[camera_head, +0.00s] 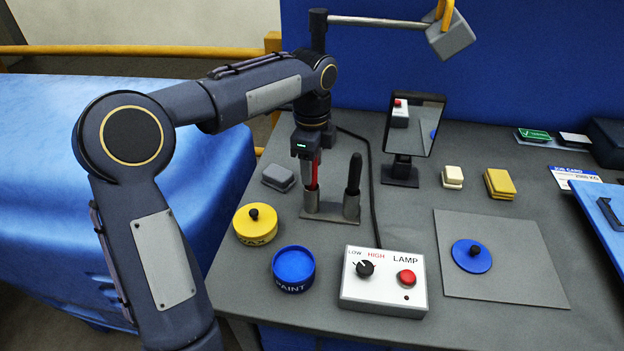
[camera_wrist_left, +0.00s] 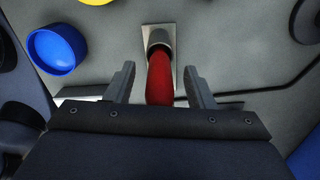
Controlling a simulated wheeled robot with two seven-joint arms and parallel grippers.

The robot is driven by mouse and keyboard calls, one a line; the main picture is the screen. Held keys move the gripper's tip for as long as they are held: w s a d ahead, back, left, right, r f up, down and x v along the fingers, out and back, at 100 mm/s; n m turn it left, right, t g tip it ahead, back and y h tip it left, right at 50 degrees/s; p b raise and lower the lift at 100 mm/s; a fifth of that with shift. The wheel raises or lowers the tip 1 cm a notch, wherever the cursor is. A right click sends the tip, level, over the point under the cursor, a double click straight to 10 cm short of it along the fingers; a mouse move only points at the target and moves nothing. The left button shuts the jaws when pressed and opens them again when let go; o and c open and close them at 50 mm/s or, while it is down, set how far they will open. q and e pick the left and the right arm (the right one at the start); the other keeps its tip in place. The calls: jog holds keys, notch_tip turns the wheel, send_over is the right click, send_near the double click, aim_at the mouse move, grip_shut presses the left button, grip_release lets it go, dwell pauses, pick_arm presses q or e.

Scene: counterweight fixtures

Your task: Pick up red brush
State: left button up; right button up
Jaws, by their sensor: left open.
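The red brush (camera_head: 313,172) stands upright in the left tube of a small metal holder (camera_head: 330,210) on the grey table. A dark-handled brush (camera_head: 354,175) stands in the holder's right tube. My left gripper (camera_head: 308,160) points down over the red brush. In the left wrist view the red handle (camera_wrist_left: 160,78) lies between the two open fingers (camera_wrist_left: 160,85), with a gap on each side. Its lower end goes into the metal tube (camera_wrist_left: 159,38). My right gripper is not in view.
Near the holder are a yellow wax tin (camera_head: 256,226), a blue paint pot (camera_head: 293,268), a grey block (camera_head: 278,177) and a lamp control box (camera_head: 384,283). A tilted mirror (camera_head: 413,128) stands behind, with a dark cable (camera_head: 371,190) beside it. A square mat (camera_head: 500,285) lies at right.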

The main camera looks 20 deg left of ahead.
pick_arm(q)
jog(key=shift+f, duration=0.65)
